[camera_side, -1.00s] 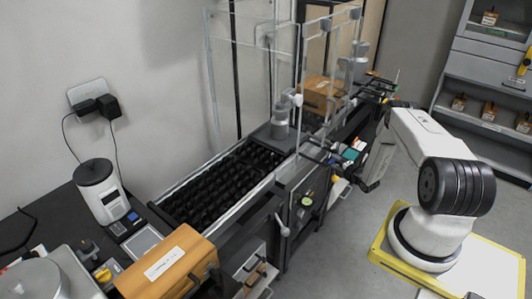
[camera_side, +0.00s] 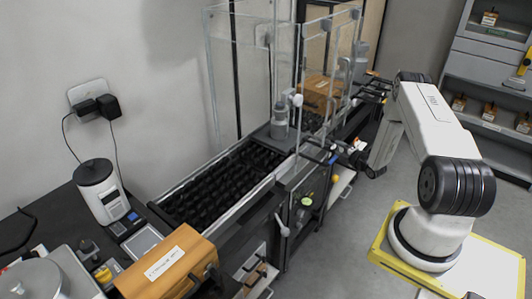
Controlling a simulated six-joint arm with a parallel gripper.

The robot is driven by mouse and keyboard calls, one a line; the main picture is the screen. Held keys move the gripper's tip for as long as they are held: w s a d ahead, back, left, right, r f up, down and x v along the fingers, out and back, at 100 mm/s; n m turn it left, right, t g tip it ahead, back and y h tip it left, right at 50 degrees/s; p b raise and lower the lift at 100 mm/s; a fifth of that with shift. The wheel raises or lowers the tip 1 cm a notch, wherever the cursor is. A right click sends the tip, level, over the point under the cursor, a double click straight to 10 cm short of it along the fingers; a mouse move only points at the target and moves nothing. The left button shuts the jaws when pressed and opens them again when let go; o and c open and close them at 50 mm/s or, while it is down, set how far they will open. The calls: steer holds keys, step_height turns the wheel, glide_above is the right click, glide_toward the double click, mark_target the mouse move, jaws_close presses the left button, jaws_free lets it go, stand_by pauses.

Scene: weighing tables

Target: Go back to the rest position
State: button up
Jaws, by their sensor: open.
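My gripper (camera_side: 340,152) is at the end of my arm, beside the right side of the conveyor, near the clear panels. It is small and dark in this view, but it is open, and I see nothing held in it. My arm's upper link stands raised above its yellow-edged base plate (camera_side: 378,250), and the wrist part hangs down towards the conveyor side.
A black roller conveyor (camera_side: 215,190) runs along the wall with clear panels (camera_side: 250,75) around it. A grey cylinder (camera_side: 280,120) and a wooden box (camera_side: 320,92) stand there. Another wooden box (camera_side: 168,265) is front left. Shelves (camera_side: 485,85) stand back right; open floor lies between.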

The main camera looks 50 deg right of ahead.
steer(key=shift+w+a, duration=0.1)
steer(key=w+a+r+m+g+y, duration=0.2)
steer(key=a+r+m+g, duration=0.3)
steer(key=a, duration=0.6)
steer(key=w+a+r+m+g+y, duration=0.2)
steer(key=a+r+m+g, duration=0.25)
steer(key=a, duration=0.55)
steer(key=s+a+r+m, duration=0.1)
steer(key=s+a+r, duration=0.2)
steer(key=a, duration=0.4)
steer(key=s+a+r+m+g+y, duration=0.1)
steer(key=s+a+r+m, duration=0.1)
steer(key=s+a+r, duration=0.2)
steer(key=s+a+r+m+g+y, duration=0.1)
steer(key=s+a+r, duration=0.3)
steer(key=a, duration=0.6)
steer(key=shift+a+r+m, duration=0.15)
steer(key=shift+r+m, duration=0.3)
steer(key=shift+r, duration=0.35)
steer(key=shift+w+g, duration=0.1)
steer(key=shift+g, duration=0.15)
steer(key=shift+c, duration=0.3)
